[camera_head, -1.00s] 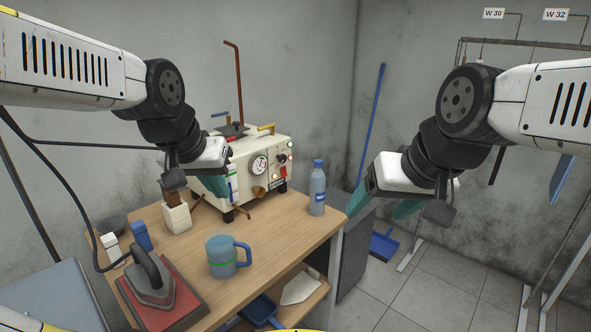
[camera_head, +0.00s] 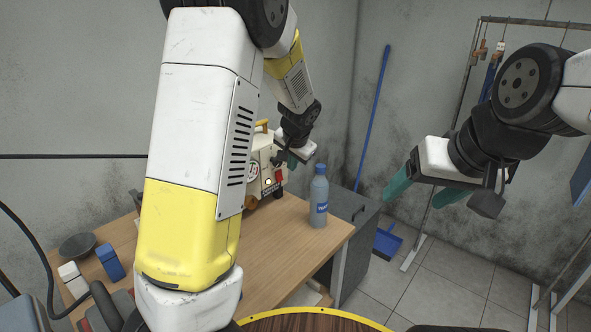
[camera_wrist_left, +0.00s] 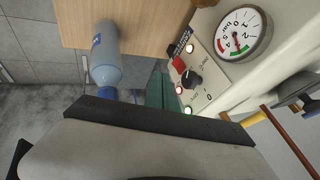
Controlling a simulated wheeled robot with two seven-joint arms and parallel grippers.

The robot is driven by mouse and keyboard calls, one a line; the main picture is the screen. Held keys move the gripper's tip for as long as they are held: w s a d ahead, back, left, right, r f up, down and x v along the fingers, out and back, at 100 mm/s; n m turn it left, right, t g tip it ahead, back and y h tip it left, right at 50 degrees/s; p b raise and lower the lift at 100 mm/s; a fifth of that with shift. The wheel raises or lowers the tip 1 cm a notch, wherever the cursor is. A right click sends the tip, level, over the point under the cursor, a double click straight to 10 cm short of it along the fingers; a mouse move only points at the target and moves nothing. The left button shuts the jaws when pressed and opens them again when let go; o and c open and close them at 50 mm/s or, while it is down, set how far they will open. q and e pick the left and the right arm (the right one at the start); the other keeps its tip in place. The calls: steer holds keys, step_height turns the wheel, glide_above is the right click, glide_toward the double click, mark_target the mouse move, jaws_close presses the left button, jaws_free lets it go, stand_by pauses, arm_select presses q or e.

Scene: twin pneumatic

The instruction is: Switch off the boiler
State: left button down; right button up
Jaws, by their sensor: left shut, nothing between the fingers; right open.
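The cream boiler (camera_head: 254,178) stands at the back of the wooden table, mostly hidden behind my left arm. My right gripper (camera_head: 412,199) is open and empty, right of the table.
A blue bottle (camera_head: 319,197) stands near the table's right edge, close to the left gripper; it also shows in the left wrist view (camera_wrist_left: 105,60). A blue box (camera_head: 110,263), a white box (camera_head: 73,280) and a dark bowl (camera_head: 77,246) are at the left. A dustpan (camera_head: 387,242) lies on the floor.

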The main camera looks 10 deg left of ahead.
arm_select(q)
steer(key=shift+w, duration=0.1)
glide_toward(280, 180)
step_height(280, 180, down, 4)
steer(key=d, duration=0.3)
steer(key=w+a+f, duration=0.2)
steer(key=a, duration=0.1)
steer(key=shift+w+a, duration=0.1)
steer(key=shift+w, duration=0.25)
steer(key=shift+w+a+f, duration=0.1)
steer(key=shift+a+f, duration=0.2)
steer(key=shift+f, duration=0.1)
steer(key=shift+r, duration=0.15)
steer(key=shift+w+r, duration=0.1)
steer(key=shift+r, duration=0.65)
